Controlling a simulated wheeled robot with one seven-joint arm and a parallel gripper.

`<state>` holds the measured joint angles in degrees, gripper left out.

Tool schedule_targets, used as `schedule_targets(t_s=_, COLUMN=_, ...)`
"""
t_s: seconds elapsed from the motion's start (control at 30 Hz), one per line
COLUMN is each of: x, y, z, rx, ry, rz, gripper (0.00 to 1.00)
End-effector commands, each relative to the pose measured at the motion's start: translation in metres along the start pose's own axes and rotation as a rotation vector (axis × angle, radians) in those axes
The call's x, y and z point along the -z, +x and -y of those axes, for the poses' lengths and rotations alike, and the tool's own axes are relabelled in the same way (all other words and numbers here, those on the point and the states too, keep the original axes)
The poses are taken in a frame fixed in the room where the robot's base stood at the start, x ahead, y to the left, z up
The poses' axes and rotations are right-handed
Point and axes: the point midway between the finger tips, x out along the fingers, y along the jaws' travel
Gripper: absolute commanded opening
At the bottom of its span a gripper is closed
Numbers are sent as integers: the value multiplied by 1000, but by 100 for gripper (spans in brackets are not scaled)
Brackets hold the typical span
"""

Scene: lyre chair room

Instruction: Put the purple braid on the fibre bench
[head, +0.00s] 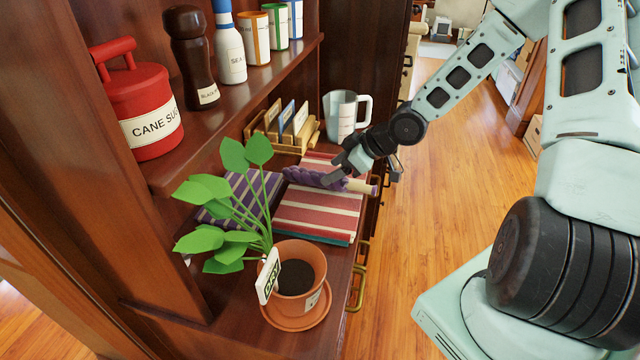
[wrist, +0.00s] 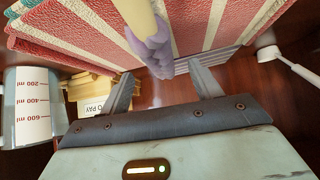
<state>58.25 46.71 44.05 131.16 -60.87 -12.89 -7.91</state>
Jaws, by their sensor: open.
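The purple braid (head: 318,177) lies across the red-and-cream striped cloth stack (head: 318,212) on the lower shelf of the wooden cabinet. A pale cream rod end shows at its right. In the wrist view the braid (wrist: 150,45) is just ahead of my fingertips, its near end roughly midway between them. My gripper (head: 343,172) is at the braid's middle in the head view, partly hiding it. In the wrist view my gripper (wrist: 160,72) has its two fingers spread with nothing clamped. I cannot pick out the fibre bench in either view.
A potted plant (head: 299,268) stands at the shelf's near end. A measuring jug (head: 340,116) and a card rack (head: 288,132) stand behind the cloths. The upper shelf holds a red canister (head: 135,98) and several jars. Wooden floor (head: 440,220) is open to the right.

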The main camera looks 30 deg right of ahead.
Motion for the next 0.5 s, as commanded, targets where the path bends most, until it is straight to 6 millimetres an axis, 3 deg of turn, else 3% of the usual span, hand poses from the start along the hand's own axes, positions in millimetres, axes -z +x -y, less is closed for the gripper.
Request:
schedule_targets(t_s=0.23, x=-2, y=35, z=0, rx=2, ry=-1, rz=1, gripper=64)
schedule_targets(t_s=0.5, x=-1, y=43, z=-1, rx=0, ry=1, rz=2, gripper=64)
